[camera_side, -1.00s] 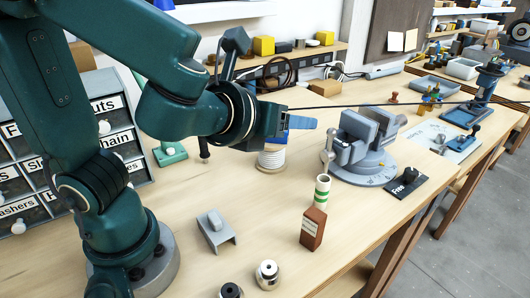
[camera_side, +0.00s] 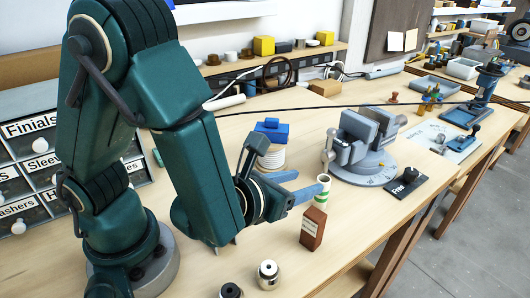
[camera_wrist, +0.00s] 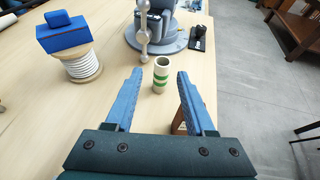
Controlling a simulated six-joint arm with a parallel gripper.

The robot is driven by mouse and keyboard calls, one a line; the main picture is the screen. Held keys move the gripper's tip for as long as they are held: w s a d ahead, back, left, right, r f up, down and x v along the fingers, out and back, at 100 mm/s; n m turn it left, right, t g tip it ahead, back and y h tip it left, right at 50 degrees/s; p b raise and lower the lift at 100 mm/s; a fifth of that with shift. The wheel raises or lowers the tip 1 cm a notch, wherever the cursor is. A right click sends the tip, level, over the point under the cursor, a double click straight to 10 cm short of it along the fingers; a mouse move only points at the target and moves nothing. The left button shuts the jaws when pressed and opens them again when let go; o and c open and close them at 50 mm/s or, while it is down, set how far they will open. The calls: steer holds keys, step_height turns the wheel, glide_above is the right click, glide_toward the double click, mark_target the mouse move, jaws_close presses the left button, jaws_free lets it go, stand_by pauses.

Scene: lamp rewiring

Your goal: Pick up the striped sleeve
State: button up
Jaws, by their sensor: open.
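The striped sleeve (camera_side: 322,190) is a small upright white tube with green bands. It stands on the bench just behind a brown box (camera_side: 313,228) in the side view. In the wrist view the sleeve (camera_wrist: 161,74) stands between and just beyond the fingertips. My gripper (camera_side: 305,185) is open and low over the bench, its blue fingers pointing toward the sleeve. In the wrist view my gripper (camera_wrist: 158,76) has a wide empty gap between its fingers. In the side view the sleeve's lower part is partly hidden by the box.
A grey vise (camera_side: 360,155) stands behind the sleeve. A white spool (camera_side: 272,160) with a blue block (camera_side: 272,130) on top is to the left. A metal cylinder (camera_side: 268,275) stands near the front. The brown box is close to my right finger in the wrist view.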

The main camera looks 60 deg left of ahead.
mark_target(324, 178)
steer(key=x, duration=0.6)
steer(key=shift+w+a+f, duration=0.1)
steer(key=shift+f, duration=0.05)
steer(key=shift+f+x, duration=0.2)
steer(key=shift+x, duration=2.5)
jaws_close()
